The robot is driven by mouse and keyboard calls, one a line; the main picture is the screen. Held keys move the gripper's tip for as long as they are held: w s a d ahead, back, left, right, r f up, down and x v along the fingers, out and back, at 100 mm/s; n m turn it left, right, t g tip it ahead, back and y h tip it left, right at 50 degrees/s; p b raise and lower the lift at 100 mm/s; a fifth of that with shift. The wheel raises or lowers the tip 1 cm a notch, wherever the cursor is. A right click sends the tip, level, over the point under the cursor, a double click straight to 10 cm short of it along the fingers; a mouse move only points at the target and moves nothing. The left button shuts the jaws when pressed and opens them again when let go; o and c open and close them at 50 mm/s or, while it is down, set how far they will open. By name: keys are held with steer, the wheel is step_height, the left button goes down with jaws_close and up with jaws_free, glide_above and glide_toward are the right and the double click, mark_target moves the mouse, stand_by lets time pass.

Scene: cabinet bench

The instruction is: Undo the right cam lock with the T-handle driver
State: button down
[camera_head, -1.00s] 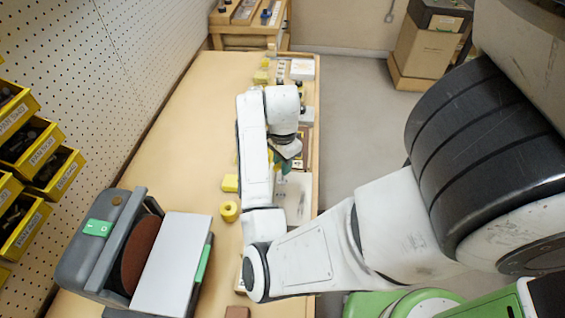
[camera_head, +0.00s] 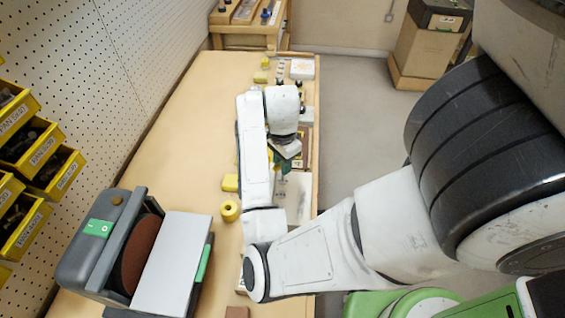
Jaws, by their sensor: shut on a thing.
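My gripper (camera_head: 283,160) is small in the picture, pointing down over the right side of the bench beneath my white wrist. Its fingers are mostly hidden by the wrist and forearm. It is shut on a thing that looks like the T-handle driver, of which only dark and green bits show. A pale grey panel (camera_head: 297,192) lies just below the gripper in the picture, partly covered by my arm. I cannot make out the right cam lock, or whether the driver touches it.
A grey sander (camera_head: 75,255) with a brown disc stands at the front left. A yellow ring (camera_head: 229,210) and a yellow block (camera_head: 230,183) lie left of my arm. A white box (camera_head: 302,69) sits at the far right. Yellow bins (camera_head: 38,150) hang on the left wall. The bench's left middle (camera_head: 190,130) is clear.

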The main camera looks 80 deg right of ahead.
steer(key=shift+f, duration=0.2)
stand_by(0.3)
steer(key=n+p, duration=0.2)
steer(key=n, duration=0.1)
steer(key=shift+r+n, duration=0.15)
steer(key=shift+n, duration=0.25)
steer(key=shift+n+p, duration=0.3)
steer(key=shift+n, duration=0.2)
steer(key=shift+f, duration=0.2)
steer(key=shift+s, duration=0.1)
